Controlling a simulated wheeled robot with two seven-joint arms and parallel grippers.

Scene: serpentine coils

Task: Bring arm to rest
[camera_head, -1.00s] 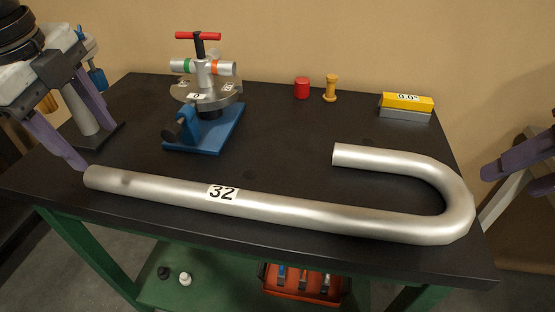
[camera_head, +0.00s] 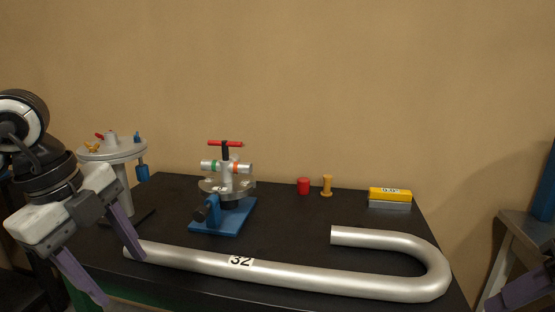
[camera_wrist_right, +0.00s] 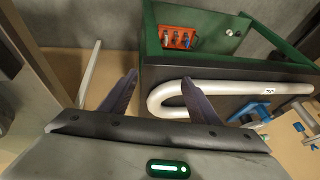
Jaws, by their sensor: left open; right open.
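My left gripper (camera_head: 112,262) is open and empty at the left front of the bench, its purple fingers spread. One finger stands close to the left end of the bent silver pipe (camera_head: 300,276); I cannot tell if they touch. The pipe is marked 32 and lies on the black bench top with its hook end at the right. My right gripper (camera_wrist_right: 180,98) is open, with two purple fingers apart and nothing between them. In the right wrist view the pipe's bend (camera_wrist_right: 165,98) appears beyond the fingertips. In the head view only part of a right finger (camera_head: 520,292) shows at the right edge.
A blue-based clamp fixture (camera_head: 226,212) stands mid-bench. A red cylinder (camera_head: 303,186), a yellow spool (camera_head: 326,186) and a yellow level block (camera_head: 390,195) stand at the back. A round grey stand (camera_head: 112,150) is behind my left arm. A red tray (camera_wrist_right: 180,38) shows in the right wrist view.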

